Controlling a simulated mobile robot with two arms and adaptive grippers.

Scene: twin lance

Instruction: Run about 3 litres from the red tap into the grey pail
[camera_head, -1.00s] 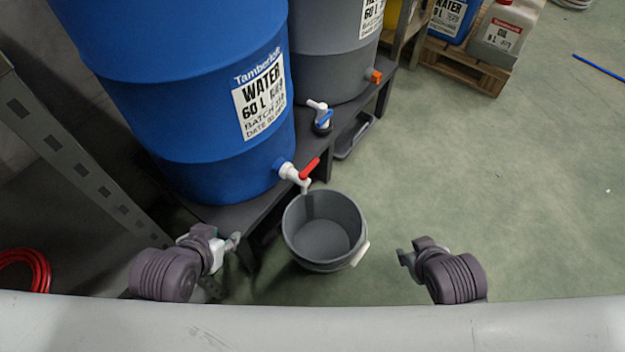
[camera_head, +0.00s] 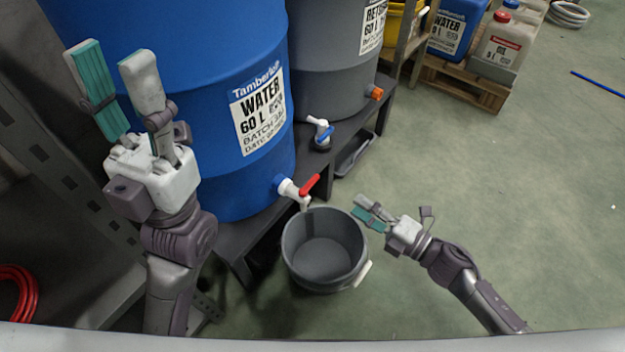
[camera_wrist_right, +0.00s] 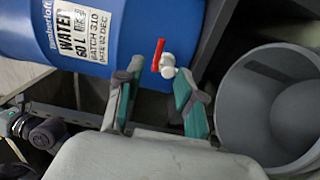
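The red tap, a white spout with a red lever (camera_head: 309,185), sticks out low on the blue water drum (camera_head: 205,130). It also shows in the right wrist view (camera_wrist_right: 158,56), seen between and beyond the fingers. The grey pail (camera_head: 300,267) stands upright on the floor below the spout; its inside looks empty, and no stream of water shows. My left gripper (camera_head: 118,82) is open and empty, raised in front of the drum's left side. My right gripper (camera_head: 368,213) is open and empty near the pail's right rim; its fingers stand apart in the right wrist view (camera_wrist_right: 155,88).
A black tray (camera_head: 355,155) lies beside the stand. Jerrycans stand on a pallet (camera_head: 460,85) at the back. The floor on the right is mostly clear.

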